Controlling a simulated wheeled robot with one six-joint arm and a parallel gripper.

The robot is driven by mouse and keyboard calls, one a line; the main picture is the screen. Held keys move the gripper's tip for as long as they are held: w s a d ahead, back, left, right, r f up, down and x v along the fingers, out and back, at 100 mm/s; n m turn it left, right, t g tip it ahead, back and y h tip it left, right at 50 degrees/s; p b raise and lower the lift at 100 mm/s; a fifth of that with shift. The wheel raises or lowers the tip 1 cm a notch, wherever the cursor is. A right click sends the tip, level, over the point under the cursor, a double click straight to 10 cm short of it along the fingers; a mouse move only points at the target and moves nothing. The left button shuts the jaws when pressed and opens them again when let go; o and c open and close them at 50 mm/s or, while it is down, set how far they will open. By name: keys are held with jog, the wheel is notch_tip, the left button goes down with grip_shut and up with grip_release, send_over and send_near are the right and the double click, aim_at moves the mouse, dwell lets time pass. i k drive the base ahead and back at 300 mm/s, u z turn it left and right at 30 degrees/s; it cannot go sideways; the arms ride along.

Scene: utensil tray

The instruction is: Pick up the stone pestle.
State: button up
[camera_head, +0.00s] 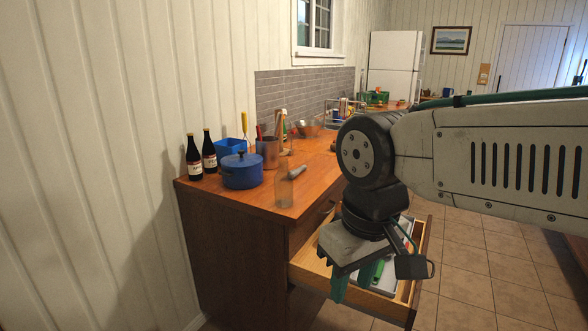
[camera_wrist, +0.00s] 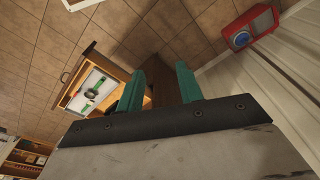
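A grey rod-shaped piece (camera_head: 297,172), which looks like the stone pestle, lies on the wooden counter behind a clear glass (camera_head: 284,188). It is small in the head view, and I cannot make it out in the wrist view. My gripper (camera_head: 354,279) points down over the open drawer, to the right of and lower than the grey piece. Its two teal fingers stand apart with nothing between them in the wrist view (camera_wrist: 161,78).
The open drawer (camera_head: 312,268) holds a light tray with green-handled utensils, also in the wrist view (camera_wrist: 66,100). A blue pot (camera_head: 242,171), two dark bottles (camera_head: 193,160) and a copper-coloured container (camera_head: 268,153) crowd the counter's left. A red box (camera_wrist: 250,25) stands by the wall.

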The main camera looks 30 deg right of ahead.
aim_at(295, 173)
jog(key=i, duration=1.4)
